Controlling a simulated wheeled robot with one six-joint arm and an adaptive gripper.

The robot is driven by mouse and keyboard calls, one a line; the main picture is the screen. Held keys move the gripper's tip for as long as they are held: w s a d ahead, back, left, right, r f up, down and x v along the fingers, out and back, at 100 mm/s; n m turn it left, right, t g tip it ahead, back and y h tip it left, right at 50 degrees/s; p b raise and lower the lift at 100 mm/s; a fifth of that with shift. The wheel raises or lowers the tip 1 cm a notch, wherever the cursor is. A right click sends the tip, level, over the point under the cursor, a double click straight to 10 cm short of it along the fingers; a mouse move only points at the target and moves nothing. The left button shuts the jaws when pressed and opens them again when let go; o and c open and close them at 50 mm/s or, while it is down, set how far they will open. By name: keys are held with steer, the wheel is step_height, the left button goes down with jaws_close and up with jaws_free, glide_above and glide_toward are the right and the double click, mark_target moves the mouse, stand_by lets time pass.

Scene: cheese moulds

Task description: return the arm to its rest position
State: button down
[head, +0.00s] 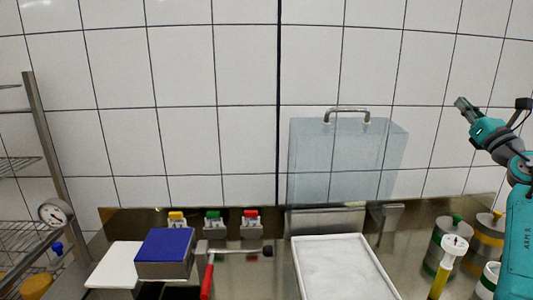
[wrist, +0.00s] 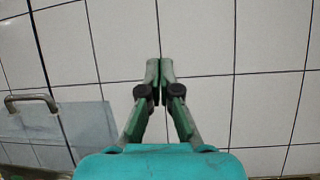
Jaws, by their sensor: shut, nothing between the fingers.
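My arm is raised at the right edge of the head view, well above the metal counter (head: 265,268). My gripper (head: 460,101) points up and to the left in front of the tiled wall. In the wrist view my gripper (wrist: 160,64) has its two fingertips together, with nothing between them. It touches nothing in either view.
A clear box with a metal handle (head: 347,114) stands at the back. On the counter are a white tray (head: 297,270), a blue-topped block (head: 165,252), a white board (head: 116,264), a red-handled tool (head: 207,280) and several coloured clips. Canisters (head: 487,240) stand below my arm. A wire rack (head: 45,150) is at left.

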steer(key=s+a+f+m+y, duration=0.1)
steer(key=a+f+m, duration=0.35)
steer(key=f, duration=0.85)
steer(key=s+a+f+m, duration=0.4)
steer(key=s+a+f, duration=0.3)
steer(key=f, duration=0.3)
steer(key=s+a+f+m+h, duration=0.1)
steer(key=s+a+f+m, duration=0.4)
steer(key=f, duration=0.5)
steer(key=s+a+f+m, duration=0.4)
steer(key=s+a+f, duration=0.4)
steer(key=f, duration=0.3)
steer(key=s+a+f+m+g+h, duration=0.1)
steer(key=s+a+f+m, duration=0.2)
steer(key=s, duration=0.4)
steer(key=s+a+f+m+g+h, duration=0.1)
steer(key=s+a+f+m, duration=0.15)
steer(key=s, duration=0.45)
steer(key=s+a+f+m+g, duration=0.1)
steer(key=s+a+f+m, duration=0.1)
steer(key=s+f+m, duration=0.35)
steer(key=s+a+r+m+g, duration=0.1)
steer(key=s+m, duration=0.3)
steer(key=s, duration=0.8)
steer(key=s+a+r+m+g, duration=0.1)
steer(key=s+m+g, duration=0.3)
steer(key=s, duration=0.8)
steer(key=shift+s+a+r, duration=0.3)
steer(key=shift+r, duration=0.15)
steer(key=shift+w, duration=0.15)
